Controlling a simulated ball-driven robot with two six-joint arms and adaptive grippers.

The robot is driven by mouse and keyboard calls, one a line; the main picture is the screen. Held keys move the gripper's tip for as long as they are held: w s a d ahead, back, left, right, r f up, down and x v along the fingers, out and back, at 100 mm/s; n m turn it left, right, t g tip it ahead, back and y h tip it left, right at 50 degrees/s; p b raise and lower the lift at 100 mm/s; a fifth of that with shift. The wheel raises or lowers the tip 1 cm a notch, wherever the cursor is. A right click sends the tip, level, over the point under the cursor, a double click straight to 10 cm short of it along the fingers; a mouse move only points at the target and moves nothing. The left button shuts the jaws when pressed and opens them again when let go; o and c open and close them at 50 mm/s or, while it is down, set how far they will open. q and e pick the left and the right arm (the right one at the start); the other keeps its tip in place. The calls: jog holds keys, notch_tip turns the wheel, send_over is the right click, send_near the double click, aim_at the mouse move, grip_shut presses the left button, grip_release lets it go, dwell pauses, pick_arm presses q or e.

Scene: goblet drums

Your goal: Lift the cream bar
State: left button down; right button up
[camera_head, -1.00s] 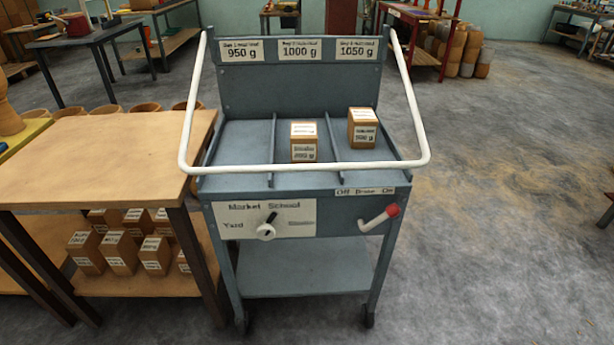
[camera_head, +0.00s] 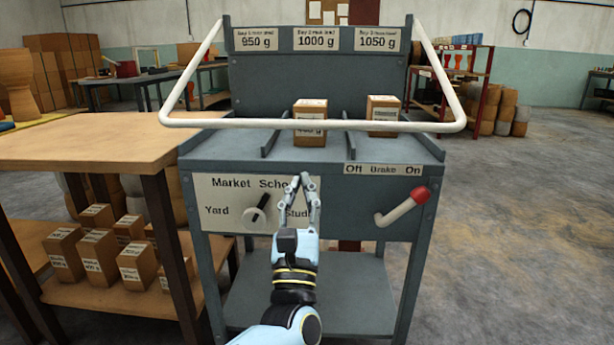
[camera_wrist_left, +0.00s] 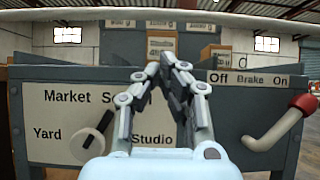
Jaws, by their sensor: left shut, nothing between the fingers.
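The cream bar (camera_head: 310,124) is a bent rail that runs across the front of the grey cart, with its two sides rising to the back panel. In the head view it passes in front of the boxes on the cart top. My left gripper (camera_head: 301,177) is below the bar, in front of the cart's front panel and apart from the bar. Its fingertips meet and hold nothing, as the left wrist view (camera_wrist_left: 168,58) also shows. My right gripper is in no view.
The grey cart (camera_head: 290,182) carries two brown boxes (camera_head: 310,110) (camera_head: 383,106). A red-tipped brake lever (camera_head: 418,196) sticks out at right and a selector knob (camera_head: 257,214) at left. A wooden table (camera_head: 90,150) stands at left. Open floor (camera_head: 510,240) lies at right.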

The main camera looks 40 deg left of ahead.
pick_arm(q)
jog(key=x, duration=1)
jog(key=shift+d+r, duration=0.1)
